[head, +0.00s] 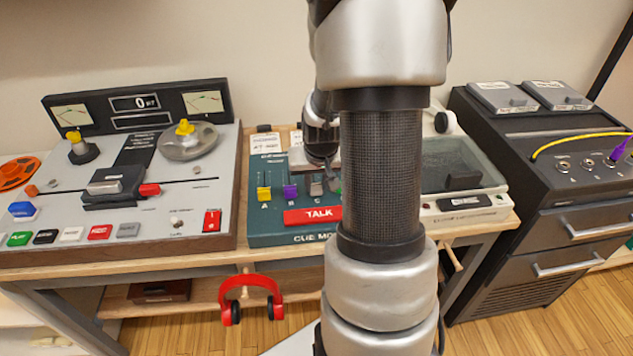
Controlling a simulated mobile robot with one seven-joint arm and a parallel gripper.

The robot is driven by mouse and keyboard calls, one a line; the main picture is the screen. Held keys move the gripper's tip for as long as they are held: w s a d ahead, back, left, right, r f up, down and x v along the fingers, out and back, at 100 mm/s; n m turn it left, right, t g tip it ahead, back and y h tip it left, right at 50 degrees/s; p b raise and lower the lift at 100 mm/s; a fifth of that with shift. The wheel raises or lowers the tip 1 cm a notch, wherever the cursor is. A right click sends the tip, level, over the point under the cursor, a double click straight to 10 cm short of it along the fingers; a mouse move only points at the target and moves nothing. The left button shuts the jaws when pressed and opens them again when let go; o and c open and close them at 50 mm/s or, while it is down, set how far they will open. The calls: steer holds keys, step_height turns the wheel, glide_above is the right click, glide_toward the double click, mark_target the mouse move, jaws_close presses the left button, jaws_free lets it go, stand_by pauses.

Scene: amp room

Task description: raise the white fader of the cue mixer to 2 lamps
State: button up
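The cue mixer (262,225) is a teal box in the middle of the bench with a red TALK bar (311,216) along its front. A yellow fader (264,193) stands over letter A and a purple fader (290,191) over B. My gripper (322,184) points down over the slot marked C, at the white fader's place. Its fingers cover that spot, so I cannot make out the white fader, its height or whether the fingers touch it. The finger gap is too small to read. My arm hides the mixer's right side, and I see no lit lamps.
A tape machine (215,225) with reels stands left of the mixer. A turntable-like unit with a clear lid (462,160) is at the right. A black patch cabinet (560,205) with cables stands farther right. Red headphones (251,290) hang at the bench front.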

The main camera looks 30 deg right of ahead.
mark_target(314, 180)
steer(key=shift+w+d, duration=0.3)
steer(key=shift+w, duration=0.3)
steer(key=shift+w+d, duration=0.25)
steer(key=shift+w, duration=0.4)
steer(key=shift+w+d, duration=0.3)
steer(key=shift+w, duration=0.3)
jaws_close()
steer(key=o, duration=1)
jaws_free()
steer(key=p+v, duration=0.3)
steer(key=v, duration=1.4)
steer(key=shift+r, duration=0.25)
steer(key=shift+s, duration=0.1)
